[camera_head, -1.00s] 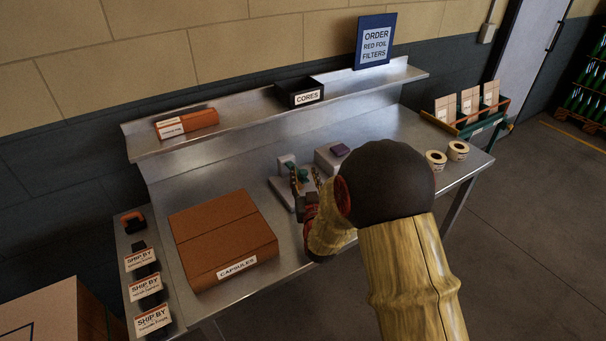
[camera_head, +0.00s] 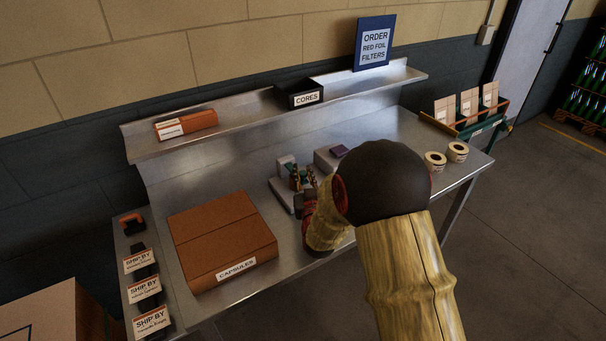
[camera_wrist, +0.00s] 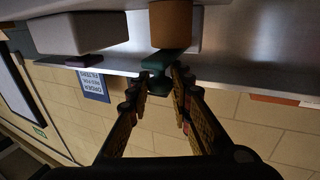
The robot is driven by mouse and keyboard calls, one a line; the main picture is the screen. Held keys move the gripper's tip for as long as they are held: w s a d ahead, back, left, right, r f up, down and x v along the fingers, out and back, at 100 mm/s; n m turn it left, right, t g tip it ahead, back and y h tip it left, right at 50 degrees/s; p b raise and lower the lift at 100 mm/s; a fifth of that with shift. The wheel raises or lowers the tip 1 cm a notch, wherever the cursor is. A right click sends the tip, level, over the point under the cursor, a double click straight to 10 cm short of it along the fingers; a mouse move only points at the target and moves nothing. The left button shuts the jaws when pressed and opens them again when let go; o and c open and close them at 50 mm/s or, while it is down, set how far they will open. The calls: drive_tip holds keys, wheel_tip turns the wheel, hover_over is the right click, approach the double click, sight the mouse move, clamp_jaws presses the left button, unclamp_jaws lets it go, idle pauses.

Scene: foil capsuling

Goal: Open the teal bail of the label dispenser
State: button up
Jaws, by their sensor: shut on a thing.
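The label dispenser (camera_head: 281,197) is a pale grey unit on the steel bench, partly hidden behind my arm in the head view. In the wrist view, which looks upside down, its teal bail (camera_wrist: 157,66) sits beside an orange-brown cylinder (camera_wrist: 170,25). My gripper (camera_wrist: 158,82) has its fingertips on either side of the teal bail and is shut on it. The bail's exact angle is hard to tell.
A pale block with a purple item (camera_head: 339,150) stands just right of the dispenser. A brown capsules box (camera_head: 222,235) lies to the left. Two label rolls (camera_head: 446,157) and a green rack (camera_head: 475,122) are at right. A shelf (camera_head: 240,112) runs behind.

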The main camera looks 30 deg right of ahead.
clamp_jaws()
drive_tip(key=shift+r+p, duration=0.2)
drive_tip(key=shift+p, duration=0.1)
